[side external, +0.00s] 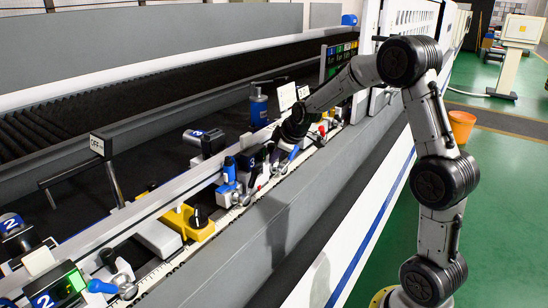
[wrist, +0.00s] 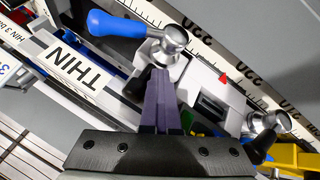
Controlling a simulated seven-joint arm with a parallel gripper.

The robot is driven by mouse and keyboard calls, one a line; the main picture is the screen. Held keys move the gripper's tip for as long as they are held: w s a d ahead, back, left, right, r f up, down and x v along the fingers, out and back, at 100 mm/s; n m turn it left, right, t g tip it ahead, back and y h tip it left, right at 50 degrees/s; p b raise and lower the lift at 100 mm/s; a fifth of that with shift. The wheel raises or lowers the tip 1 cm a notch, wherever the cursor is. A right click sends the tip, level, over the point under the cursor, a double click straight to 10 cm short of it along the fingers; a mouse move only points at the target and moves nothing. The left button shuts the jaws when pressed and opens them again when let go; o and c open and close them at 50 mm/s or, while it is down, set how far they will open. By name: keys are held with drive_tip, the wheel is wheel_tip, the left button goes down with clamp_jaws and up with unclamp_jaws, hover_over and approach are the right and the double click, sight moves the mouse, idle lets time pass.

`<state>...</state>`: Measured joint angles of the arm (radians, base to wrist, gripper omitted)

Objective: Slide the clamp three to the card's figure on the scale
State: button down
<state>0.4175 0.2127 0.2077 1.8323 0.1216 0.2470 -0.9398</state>
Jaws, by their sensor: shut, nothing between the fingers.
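A clamp block with a dark blue "3" plate (side external: 251,163) sits on the rail in the side external view. In the wrist view, a clamp (wrist: 203,82) has a blue lever (wrist: 117,23) on a silver hub (wrist: 174,39) and a red pointer (wrist: 223,78) beside the scale (wrist: 198,32). The scale shows upside-down "220" markings near it. My gripper (wrist: 161,72) is shut, its purple fingers just below the hub; whether they touch it I cannot tell. A "THIN" card (wrist: 78,68) lies at left; no target figure is readable.
A yellow block (side external: 188,222) with a black knob sits nearer on the rail. A blue cylinder (side external: 259,108) stands behind the rail. A second silver hub (wrist: 267,122) with a black lever and a yellow part (wrist: 295,158) lie right of my fingers.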

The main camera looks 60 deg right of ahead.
drive_tip(key=shift+d, duration=0.55)
drive_tip(key=shift+a, duration=0.1)
drive_tip(key=s+a, duration=0.2)
drive_tip(key=a, duration=0.1)
drive_tip(key=shift+a, duration=0.3)
drive_tip(key=s+a+r+n+t, duration=0.1)
drive_tip(key=s+a+r, duration=0.3)
drive_tip(key=r, duration=0.2)
drive_tip(key=s+a+r, duration=0.3)
drive_tip(key=r, duration=0.4)
drive_tip(key=s+a+r+y, duration=0.1)
drive_tip(key=s+a+r, duration=0.1)
drive_tip(key=s+a, duration=0.45)
drive_tip(key=s+a+f+m+g, duration=0.1)
drive_tip(key=s+a+f+m, duration=0.1)
drive_tip(key=s, duration=0.6)
drive_tip(key=s+a+f+m+g+y, duration=0.1)
drive_tip(key=s+a+f+m, duration=0.1)
drive_tip(key=s+f, duration=0.4)
drive_tip(key=shift+s+m+y, duration=0.3)
drive_tip(key=shift+s+m, duration=0.55)
drive_tip(key=shift+m, duration=0.05)
